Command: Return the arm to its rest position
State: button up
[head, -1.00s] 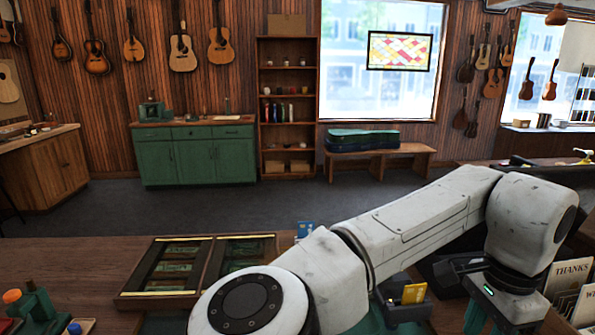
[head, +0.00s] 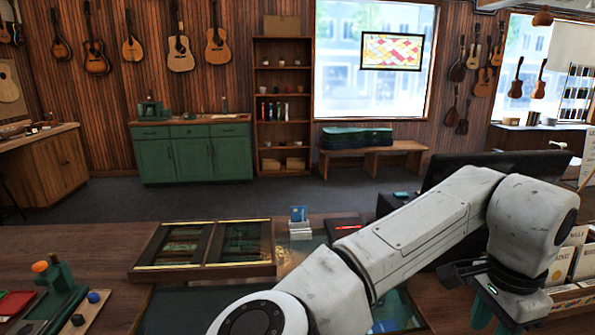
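My arm's white links (head: 420,225) reach across the lower right of the head view. The near joint is low in the middle, cut off by the bottom edge. The elbow is bent, and the end link hangs down on the right. My gripper (head: 494,320) points down with teal fingers held apart. No object shows between them, and the fingertips run close to the bottom edge. It is beside a rack of cards (head: 567,275).
The wooden counter (head: 75,240) fills the foreground. On it are a display case (head: 205,245), a card stand (head: 299,222) and a green device with an orange knob (head: 45,280). A dark monitor (head: 510,163) stands behind my arm. Open floor (head: 240,200) lies beyond.

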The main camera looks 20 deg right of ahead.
jog(key=d+n+t+h, duration=0.2)
jog(key=d+n+h, duration=0.3)
jog(key=d, duration=0.5)
jog(key=w+a+f+n+t+h, duration=0.1)
jog(key=w+a+f+n+h, duration=0.15)
jog(key=f+n, duration=0.45)
jog(key=s+a+f+n+g+y, duration=0.1)
jog(key=s+a+f+n+y, duration=0.3)
jog(key=s+a+f, duration=0.4)
jog(key=s+a+f+n+g+y, duration=0.1)
jog(key=s+a+f+n+y, duration=0.3)
jog(key=s+a+f, duration=0.4)
jog(key=a+f, duration=0.5)
jog(key=f, duration=0.1)
jog(key=shift+f+n, duration=0.3)
jog(key=shift+f, duration=0.05)
jog(key=shift+w, duration=0.1)
